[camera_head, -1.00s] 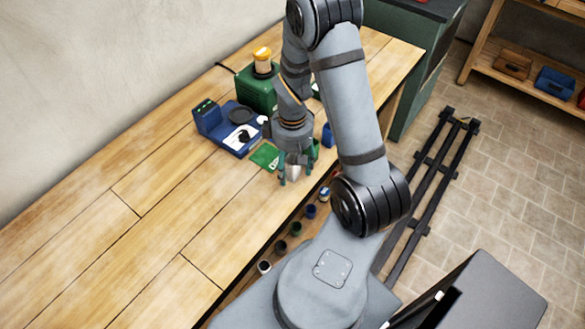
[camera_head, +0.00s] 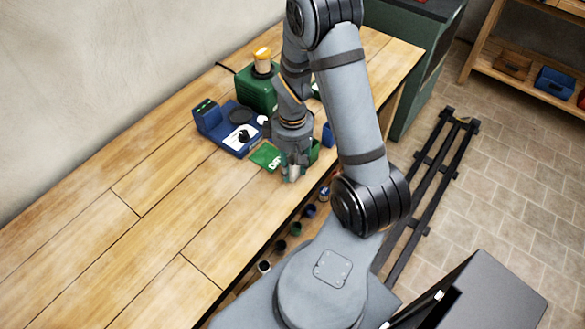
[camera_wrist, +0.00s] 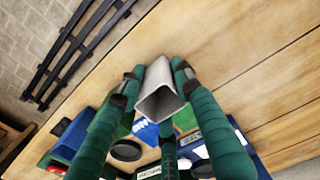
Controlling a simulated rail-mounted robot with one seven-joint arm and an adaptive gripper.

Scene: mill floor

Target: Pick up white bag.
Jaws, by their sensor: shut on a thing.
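My gripper (camera_head: 291,172) is low over the front part of the wooden bench. Its green-sleeved fingers are closed around a small pale grey-white object, which I take as the white bag (camera_wrist: 160,92). In the wrist view it looks hollow, with an open end towards the camera, and the fingers press on it from the sides. In the head view only a small pale part of it shows between the fingers. I cannot tell whether it touches the bench.
A flat green packet (camera_head: 265,156) lies just left of my gripper. A blue scale (camera_head: 229,130) and a green grinder-like machine (camera_head: 256,88) stand behind. A blue item (camera_head: 328,135) is at the right. Small cups line a lower shelf at the front. The bench's left side is clear.

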